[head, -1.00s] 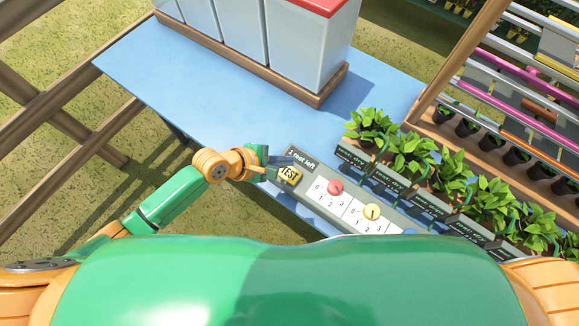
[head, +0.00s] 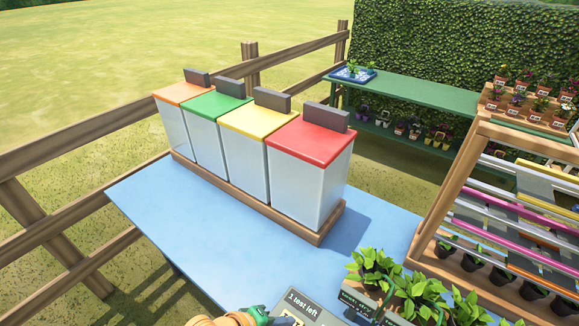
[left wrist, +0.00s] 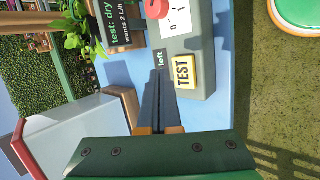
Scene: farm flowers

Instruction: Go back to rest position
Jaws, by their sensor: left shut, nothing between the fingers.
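My left gripper (head: 262,315) shows at the bottom edge of the head view, mostly cut off, beside the grey test panel (head: 302,299) marked "1 test left". In the left wrist view its two dark fingers (left wrist: 158,76) are shut together with nothing between them. Their tips are close to the yellow TEST button (left wrist: 184,72); I cannot tell whether they touch the panel. A red round knob (left wrist: 156,9) on the panel shows above. My right gripper is in neither view.
A blue table (head: 150,198) carries bins with orange, green, yellow and red lids (head: 312,140) in a wooden tray. Potted leafy plants (head: 374,268) stand right of the panel. A wooden rack (head: 440,200) is at the right. A wooden fence (head: 65,142) runs behind.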

